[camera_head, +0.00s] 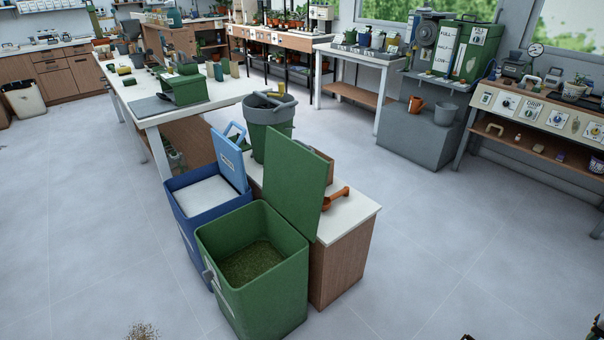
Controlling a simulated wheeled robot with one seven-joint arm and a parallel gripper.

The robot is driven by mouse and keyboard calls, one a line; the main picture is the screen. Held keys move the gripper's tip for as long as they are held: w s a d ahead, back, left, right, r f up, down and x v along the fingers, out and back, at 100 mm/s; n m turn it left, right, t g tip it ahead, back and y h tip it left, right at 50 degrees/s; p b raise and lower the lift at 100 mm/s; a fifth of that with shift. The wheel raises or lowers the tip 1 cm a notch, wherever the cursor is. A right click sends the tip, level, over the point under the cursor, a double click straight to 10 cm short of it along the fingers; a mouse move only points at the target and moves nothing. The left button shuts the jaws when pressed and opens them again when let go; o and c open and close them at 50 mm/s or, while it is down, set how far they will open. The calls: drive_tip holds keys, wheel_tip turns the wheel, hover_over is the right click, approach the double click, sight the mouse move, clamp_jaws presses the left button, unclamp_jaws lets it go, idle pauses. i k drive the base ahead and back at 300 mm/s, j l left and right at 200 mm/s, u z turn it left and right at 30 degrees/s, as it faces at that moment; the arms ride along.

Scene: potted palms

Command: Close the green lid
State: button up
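The green lid (295,186) stands raised and roughly upright at the back right edge of the green bin (290,290). The bin is open at the top, and dark green-brown loose material (252,264) shows inside. My gripper cannot be made out; only small dark shapes show at the bottom right edge, too cut off to identify.
A blue bin (180,208) with a raised blue lid (230,158) stands close behind the green bin. Open floor (450,270) lies to the right.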

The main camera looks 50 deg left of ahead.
sight(294, 179)
drive_tip(key=i+u, duration=0.55)
drive_tip(key=u, duration=0.25)
drive_tip(key=i+l+u, duration=0.25)
drive_tip(key=u, duration=0.15)
drive_tip(key=i+l+u, duration=0.25)
drive_tip(key=u, duration=0.15)
drive_tip(key=i+u, duration=0.15)
drive_tip(key=u, duration=0.25)
drive_tip(key=i+l+u, duration=0.1)
drive_tip(key=u, duration=0.3)
drive_tip(key=i+l+u, duration=0.1)
drive_tip(key=l+u, duration=0.15)
drive_tip(key=u, duration=0.15)
drive_tip(key=i+l+u, duration=0.1)
drive_tip(key=u, duration=0.3)
drive_tip(key=l+u, duration=0.25)
drive_tip(key=u, duration=0.15)
drive_tip(key=i+l+u, duration=0.25)
drive_tip(key=l+u, duration=0.25)
